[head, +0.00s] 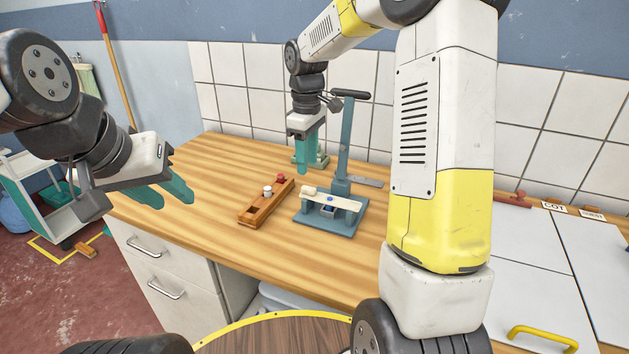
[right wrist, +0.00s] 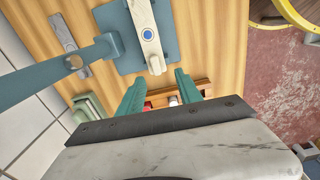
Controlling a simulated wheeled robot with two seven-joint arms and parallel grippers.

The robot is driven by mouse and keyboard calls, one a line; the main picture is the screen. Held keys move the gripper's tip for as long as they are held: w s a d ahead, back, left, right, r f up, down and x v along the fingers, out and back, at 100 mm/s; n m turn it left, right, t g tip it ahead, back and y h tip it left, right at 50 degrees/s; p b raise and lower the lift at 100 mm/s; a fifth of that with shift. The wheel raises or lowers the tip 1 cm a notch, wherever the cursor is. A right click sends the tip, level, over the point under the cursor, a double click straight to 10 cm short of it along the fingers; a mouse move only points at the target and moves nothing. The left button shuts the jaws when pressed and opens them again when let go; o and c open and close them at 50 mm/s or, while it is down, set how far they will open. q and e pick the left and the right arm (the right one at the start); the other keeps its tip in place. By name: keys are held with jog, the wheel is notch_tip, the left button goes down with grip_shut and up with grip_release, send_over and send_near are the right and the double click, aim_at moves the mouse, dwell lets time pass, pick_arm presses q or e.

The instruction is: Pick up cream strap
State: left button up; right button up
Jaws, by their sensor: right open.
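The cream strap (head: 332,200) lies across the top of a teal lever press (head: 328,224) on the wooden bench. It carries a round blue spot near its middle. The strap also shows at the top of the right wrist view (right wrist: 143,22). My right gripper (head: 306,168) is open and empty, pointing down behind and a little left of the press, apart from the strap. Its two teal fingers are spread in the right wrist view (right wrist: 158,85). My left gripper (head: 180,190) hangs near the bench's left edge, its fingers apart and empty, far from the strap.
A wooden tray (head: 252,216) with a white and a red piece stands left of the press. The press's upright lever (head: 346,135) rises close to my right gripper. A grey metal plate (head: 366,181) lies behind. The bench front is clear.

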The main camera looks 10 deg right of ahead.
aim_at(308, 187)
jog(key=shift+w+f, duration=0.45)
jog(key=shift+w, duration=0.05)
jog(key=shift+w+f, duration=0.1)
jog(key=shift+f, duration=0.25)
jog(key=f, duration=0.7)
jog(key=shift+d, duration=0.2)
grip_shut()
